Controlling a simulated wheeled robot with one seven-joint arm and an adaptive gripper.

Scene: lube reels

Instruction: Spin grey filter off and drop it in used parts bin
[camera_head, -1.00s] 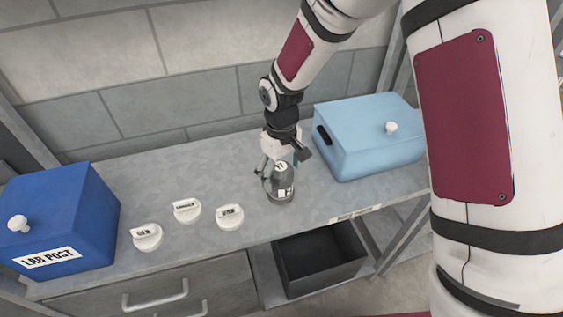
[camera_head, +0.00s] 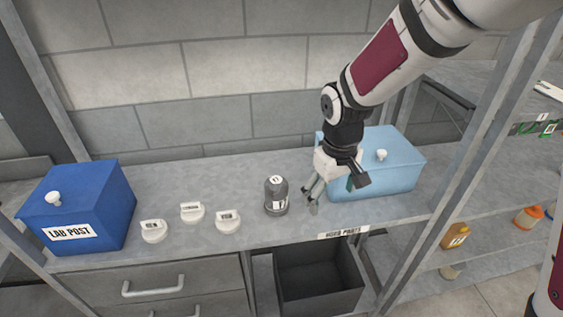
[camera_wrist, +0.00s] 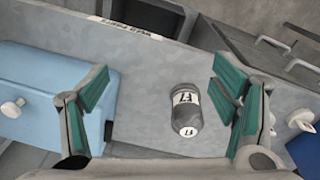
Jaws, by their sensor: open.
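The grey filter (camera_head: 276,195) stands upright on the grey bench, with a round label on top and another on its side. It also shows between my fingers in the wrist view (camera_wrist: 186,108). My gripper (camera_head: 312,192) is open and empty, just right of the filter in the head view and apart from it. Its green-padded fingers are spread wide in the wrist view (camera_wrist: 165,92). A dark open bin (camera_head: 318,281) sits below the bench's front edge, under a label strip (camera_head: 343,232) that I read only in part.
A light blue box (camera_head: 385,180) with a white knob stands right behind my gripper. A blue LAB POST box (camera_head: 80,207) is at the left. Several white labelled caps (camera_head: 192,212) lie left of the filter. Bench between is clear.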

